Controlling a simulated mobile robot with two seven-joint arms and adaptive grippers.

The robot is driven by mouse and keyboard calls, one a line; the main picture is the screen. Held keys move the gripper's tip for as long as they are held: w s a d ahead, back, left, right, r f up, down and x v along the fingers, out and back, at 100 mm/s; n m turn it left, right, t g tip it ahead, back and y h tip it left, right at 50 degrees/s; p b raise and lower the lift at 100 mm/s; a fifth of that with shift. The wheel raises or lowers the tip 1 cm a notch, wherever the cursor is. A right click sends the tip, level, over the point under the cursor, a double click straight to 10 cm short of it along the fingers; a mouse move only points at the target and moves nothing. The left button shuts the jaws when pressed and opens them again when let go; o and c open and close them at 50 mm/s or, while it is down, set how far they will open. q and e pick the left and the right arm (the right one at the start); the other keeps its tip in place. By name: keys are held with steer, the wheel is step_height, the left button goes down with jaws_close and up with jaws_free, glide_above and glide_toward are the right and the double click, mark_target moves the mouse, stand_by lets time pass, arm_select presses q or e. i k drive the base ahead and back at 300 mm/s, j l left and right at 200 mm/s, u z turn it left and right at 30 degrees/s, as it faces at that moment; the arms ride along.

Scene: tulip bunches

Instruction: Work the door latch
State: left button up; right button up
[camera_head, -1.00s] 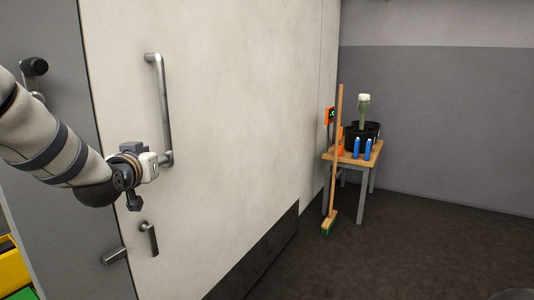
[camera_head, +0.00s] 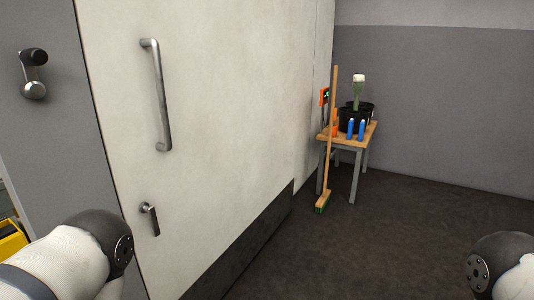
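The large off-white door (camera_head: 230,110) fills the left and middle of the view and looks shut against the grey frame (camera_head: 45,150). A long vertical metal pull handle (camera_head: 163,110) is on the door's left part. Below it is a small metal lever (camera_head: 150,219), slanting downward. On the grey frame is a fitting with a black knob (camera_head: 34,57) above a round metal piece (camera_head: 34,90). My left arm's link is at the lower left and covers the lower frame edge; its gripper is out of view. Only a link of my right arm shows at the lower right; that gripper is out of view.
A broom (camera_head: 328,150) leans beside a small wooden table (camera_head: 350,137). The table holds a black pot (camera_head: 356,112) with a plant and blue bottles. Yellow crates (camera_head: 12,240) are at the far left. The dark floor (camera_head: 400,235) is clear.

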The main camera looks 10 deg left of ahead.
mark_target(145, 208)
steer(key=u, duration=1.05)
